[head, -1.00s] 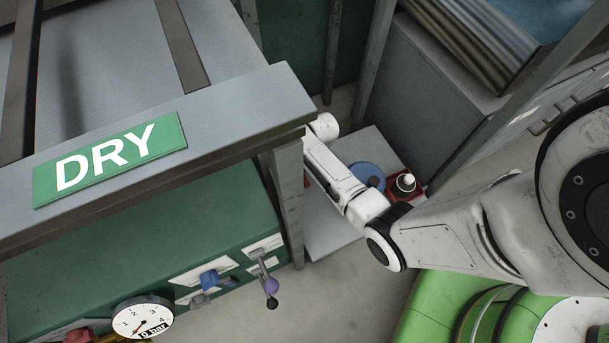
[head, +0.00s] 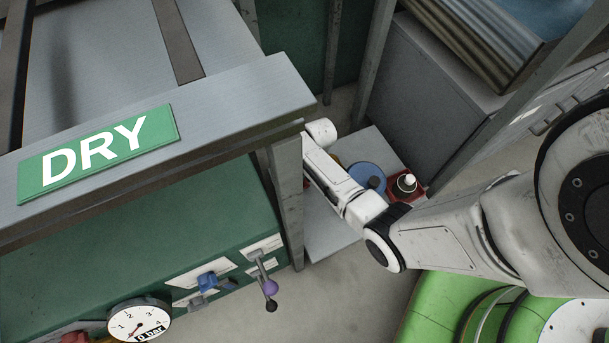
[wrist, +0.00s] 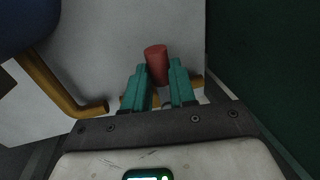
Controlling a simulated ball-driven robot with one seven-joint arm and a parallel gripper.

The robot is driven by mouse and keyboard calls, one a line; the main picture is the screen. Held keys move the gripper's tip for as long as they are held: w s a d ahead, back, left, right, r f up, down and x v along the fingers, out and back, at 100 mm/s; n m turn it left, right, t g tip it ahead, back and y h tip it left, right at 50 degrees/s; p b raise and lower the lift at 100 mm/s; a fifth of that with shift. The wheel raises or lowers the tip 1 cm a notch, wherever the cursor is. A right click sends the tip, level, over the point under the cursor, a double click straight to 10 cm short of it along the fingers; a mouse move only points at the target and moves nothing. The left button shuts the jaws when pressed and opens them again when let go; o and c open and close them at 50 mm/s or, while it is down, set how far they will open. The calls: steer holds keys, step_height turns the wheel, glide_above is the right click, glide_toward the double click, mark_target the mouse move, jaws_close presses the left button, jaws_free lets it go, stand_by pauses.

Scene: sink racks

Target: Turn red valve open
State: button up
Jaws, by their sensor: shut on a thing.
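The red valve's cylindrical handle (wrist: 157,63) shows in the wrist view between my gripper's two teal fingers (wrist: 157,76). The fingers are shut on it, and its far end sticks out past the fingertips. The rest of the valve is hidden. In the head view my arm reaches behind the grey post of the frame, and my fingers are hidden there.
Yellow-brown pipes (wrist: 62,88) bend close to the fingers in the wrist view. A blue disc (head: 367,177) and a red-based fitting (head: 407,184) sit beside my arm. The grey post (head: 287,205) and the bench marked DRY (head: 245,105) stand close by.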

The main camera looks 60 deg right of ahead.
jaws_close()
steer(key=shift+d, duration=0.1)
steer(key=d+n, duration=0.1)
steer(key=n, duration=0.1)
steer(key=n+p, duration=0.1)
steer(key=shift+s+d+n+g, duration=0.3)
steer(key=shift+s+d+n, duration=0.05)
steer(key=shift+n, duration=0.05)
steer(key=n, duration=0.1)
steer(key=d+n, duration=0.1)
steer(key=shift+d+n+g, duration=0.25)
steer(key=shift+n+g, duration=0.05)
steer(key=n, duration=0.1)
steer(key=d+n, duration=0.1)
steer(key=shift+w+d+n, duration=0.1)
steer(key=shift+d+n, duration=0.15)
steer(key=shift+n, duration=0.15)
steer(key=d+n+b, duration=0.1)
steer(key=n, duration=0.1)
steer(key=w+d+n+g+b, duration=0.1)
steer(key=n, duration=0.2)
steer(key=shift+w+d, duration=0.2)
steer(key=shift+d, duration=0.05)
steer(key=shift+w+d+n+g+h+b, duration=0.15)
steer(key=shift+w+d+n+g+b, duration=0.15)
steer(key=shift+n, duration=0.65)
steer(key=shift+w+d+n+g+h+b, duration=0.15)
steer(key=shift+w+d+n+b, duration=0.2)
steer(key=shift+n, duration=0.6)
steer(key=shift+w, duration=0.15)
